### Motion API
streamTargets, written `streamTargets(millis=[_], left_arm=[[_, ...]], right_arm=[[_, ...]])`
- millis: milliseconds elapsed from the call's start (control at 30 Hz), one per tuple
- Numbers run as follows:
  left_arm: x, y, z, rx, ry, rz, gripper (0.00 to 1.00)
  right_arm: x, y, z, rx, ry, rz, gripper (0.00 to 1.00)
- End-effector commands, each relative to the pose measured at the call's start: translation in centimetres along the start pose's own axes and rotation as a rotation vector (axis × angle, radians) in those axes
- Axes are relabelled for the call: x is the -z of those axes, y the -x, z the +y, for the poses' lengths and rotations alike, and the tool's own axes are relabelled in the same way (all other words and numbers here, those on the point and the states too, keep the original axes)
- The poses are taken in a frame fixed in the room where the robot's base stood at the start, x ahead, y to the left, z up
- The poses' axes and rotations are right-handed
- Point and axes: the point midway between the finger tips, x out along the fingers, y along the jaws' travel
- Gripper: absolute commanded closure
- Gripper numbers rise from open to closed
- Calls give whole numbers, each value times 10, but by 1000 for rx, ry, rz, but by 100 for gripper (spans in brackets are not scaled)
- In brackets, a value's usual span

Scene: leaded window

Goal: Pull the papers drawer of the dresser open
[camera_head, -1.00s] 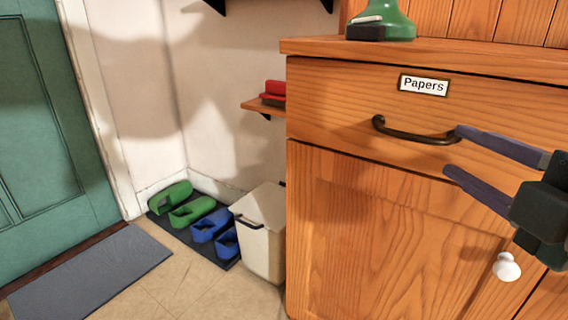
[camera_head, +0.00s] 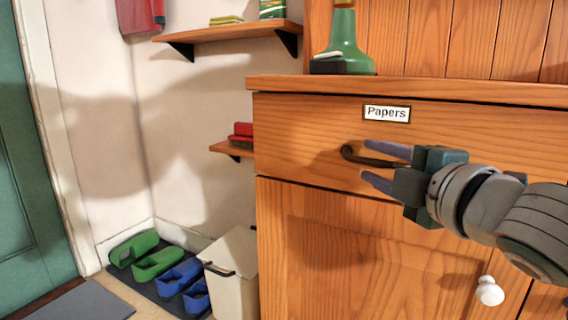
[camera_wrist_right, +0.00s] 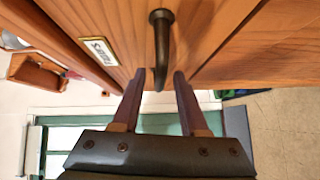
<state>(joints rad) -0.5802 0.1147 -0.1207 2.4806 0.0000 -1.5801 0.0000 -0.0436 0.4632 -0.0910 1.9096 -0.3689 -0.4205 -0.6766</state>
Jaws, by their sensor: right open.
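The papers drawer (camera_head: 300,137) is the top drawer of the wooden dresser, with a white "Papers" label (camera_head: 387,113). It looks shut, level with the dresser front. Its dark curved handle (camera_head: 352,154) shows its left end; the right part is hidden behind my right gripper (camera_head: 370,163). The right gripper is open, one finger above and one below the handle's level. In the right wrist view, the handle (camera_wrist_right: 161,45) stands between and just beyond the fingertips of the gripper (camera_wrist_right: 160,80), with no clear contact. My left gripper is not in view.
Below the drawer is a cupboard door with a white knob (camera_head: 489,291). A green bottle-like object (camera_head: 343,45) stands on the dresser top. A cream bin (camera_head: 232,269) stands left of the dresser, beside green and blue shoes (camera_head: 157,262) on a dark mat.

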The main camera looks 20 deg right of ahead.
Motion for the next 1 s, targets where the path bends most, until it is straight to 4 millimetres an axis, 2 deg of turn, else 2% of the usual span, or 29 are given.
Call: streamTargets(millis=[233,633,1000], left_arm=[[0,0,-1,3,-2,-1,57],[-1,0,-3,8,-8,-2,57],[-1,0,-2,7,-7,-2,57]], right_arm=[[0,-1,0,0,0,0,57],[0,0,0,0,0,0,100],[0,0,0,1,-1,0,100]])
